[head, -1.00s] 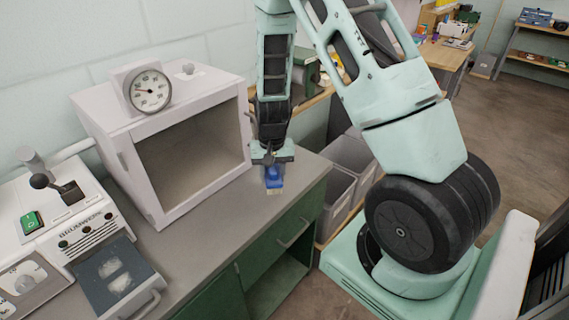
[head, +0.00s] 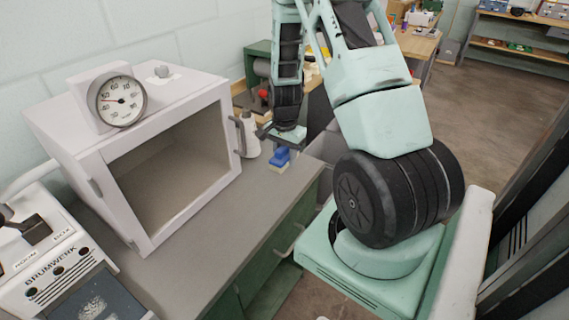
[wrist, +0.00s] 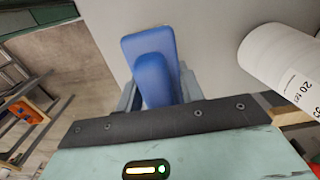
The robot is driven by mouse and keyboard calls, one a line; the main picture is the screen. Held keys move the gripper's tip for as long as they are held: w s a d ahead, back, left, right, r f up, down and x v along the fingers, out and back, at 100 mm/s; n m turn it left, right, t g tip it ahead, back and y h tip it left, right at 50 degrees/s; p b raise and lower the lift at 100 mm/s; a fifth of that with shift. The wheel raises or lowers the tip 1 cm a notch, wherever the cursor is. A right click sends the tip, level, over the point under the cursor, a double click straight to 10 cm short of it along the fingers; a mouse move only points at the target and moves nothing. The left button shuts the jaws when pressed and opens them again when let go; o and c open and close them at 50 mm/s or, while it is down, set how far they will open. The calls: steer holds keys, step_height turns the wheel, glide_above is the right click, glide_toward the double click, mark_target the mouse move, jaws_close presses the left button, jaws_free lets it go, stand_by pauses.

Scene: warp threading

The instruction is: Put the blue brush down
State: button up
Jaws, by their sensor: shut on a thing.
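The blue brush (head: 279,158) has a blue back and pale bristles, and it is at the right end of the grey counter (head: 265,205), close to its top. I cannot tell whether its bristles touch the counter. My gripper (head: 283,142) is above the brush and shut on it. In the wrist view the blue brush (wrist: 150,65) sits between the fingers of my gripper (wrist: 152,95), its handle block toward me. The lower side of the brush is hidden there.
A white oven-like box (head: 160,150) with an open front and a dial gauge stands on the counter, left of the brush. A white bottle (head: 250,135) stands close beside my gripper and shows in the wrist view (wrist: 285,65). The front middle of the counter is clear.

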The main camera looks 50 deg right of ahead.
mark_target(285, 164)
steer(key=shift+f, duration=1.8)
